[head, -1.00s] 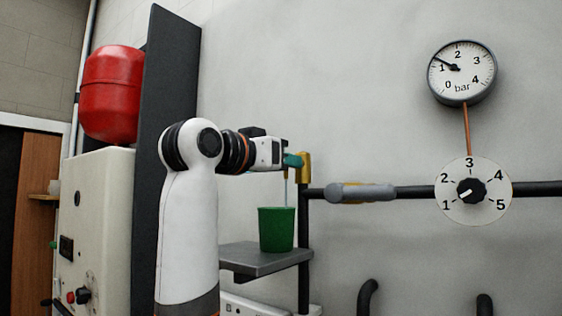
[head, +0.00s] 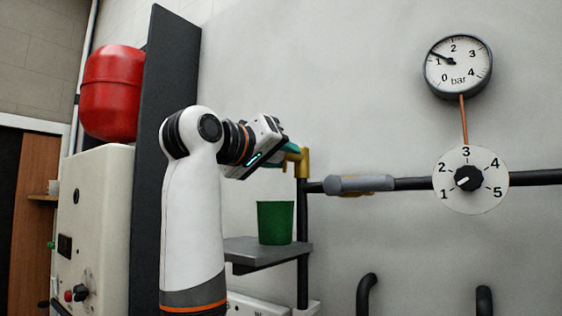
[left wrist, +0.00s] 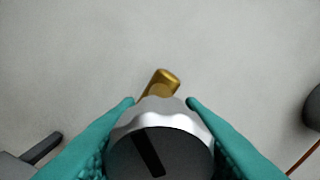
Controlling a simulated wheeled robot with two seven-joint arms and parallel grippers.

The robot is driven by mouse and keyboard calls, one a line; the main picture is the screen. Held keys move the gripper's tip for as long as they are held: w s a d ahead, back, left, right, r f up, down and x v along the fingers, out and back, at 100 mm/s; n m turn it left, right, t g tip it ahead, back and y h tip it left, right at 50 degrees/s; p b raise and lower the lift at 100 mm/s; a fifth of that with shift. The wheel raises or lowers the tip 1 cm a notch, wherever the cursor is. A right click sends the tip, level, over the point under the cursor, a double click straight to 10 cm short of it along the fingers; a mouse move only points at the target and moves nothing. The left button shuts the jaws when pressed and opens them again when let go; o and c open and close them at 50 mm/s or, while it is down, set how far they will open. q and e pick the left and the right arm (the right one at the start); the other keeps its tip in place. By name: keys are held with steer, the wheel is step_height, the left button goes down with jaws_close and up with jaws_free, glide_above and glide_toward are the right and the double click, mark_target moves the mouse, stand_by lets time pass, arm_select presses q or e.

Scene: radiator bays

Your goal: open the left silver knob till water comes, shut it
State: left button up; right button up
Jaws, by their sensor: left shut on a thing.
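The silver knob (left wrist: 165,120) fills the lower middle of the left wrist view, with a dark slot across its face. My left gripper (head: 293,152) is shut on it, one teal finger on each side. In the head view the gripper hides the knob. A brass tap body (head: 303,165) stands just right of the fingers, and its brass end (left wrist: 160,86) shows beyond the knob. No water stream shows under the tap. A green cup (head: 276,223) stands below the tap; its inside is hidden. My right gripper is out of view.
The cup stands on a grey shelf (head: 255,251). Right of the tap are a grey-handled valve (head: 360,184) on a dark pipe, a numbered dial (head: 467,180) and a pressure gauge (head: 458,67) reading a little above 1. A dark upright panel (head: 165,130) stands behind my arm.

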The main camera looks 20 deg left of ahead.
arm_select(q)
steer(key=n+b, duration=0.1)
steer(key=n, duration=0.3)
steer(key=shift+n+b, duration=0.3)
steer(key=shift+n, duration=1.5)
steer(key=o, duration=0.9)
steer(key=shift+o, duration=0.2)
steer(key=shift+s, duration=0.1)
